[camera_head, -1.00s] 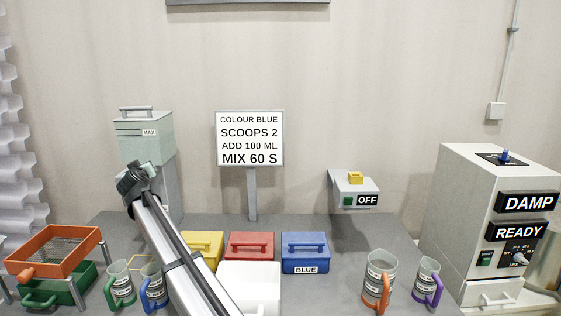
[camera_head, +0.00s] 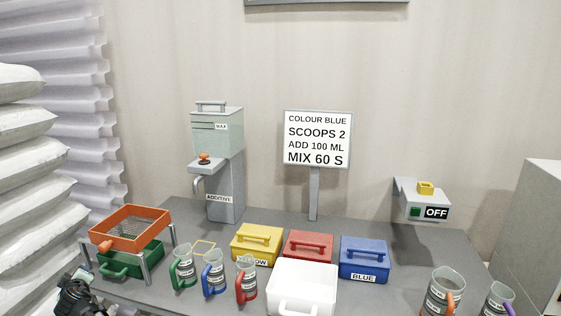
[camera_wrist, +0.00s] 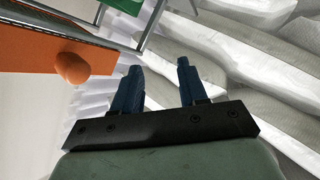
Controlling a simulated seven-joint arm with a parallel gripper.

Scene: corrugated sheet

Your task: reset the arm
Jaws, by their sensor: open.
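My gripper (camera_wrist: 157,82) is open and empty in the wrist view, its two blue fingers apart with nothing between them. Behind the fingers are the stacked pale sacks and the corrugated sheet. In the head view, part of my arm's end shows dark at the lower left corner, in front of and below the orange sieve (camera_head: 130,228). The sieve's orange side and round knob also show at the upper left of the wrist view (camera_wrist: 72,68), apart from the fingers.
A green tray (camera_head: 128,262) stands under the sieve. Green, blue and red-handled mugs (camera_head: 213,275) stand right of it. Yellow, red and blue boxes (camera_head: 363,260), a white box (camera_head: 303,290) and an additive dispenser (camera_head: 224,170) stand on the bench. White sacks (camera_head: 30,165) are stacked at the left.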

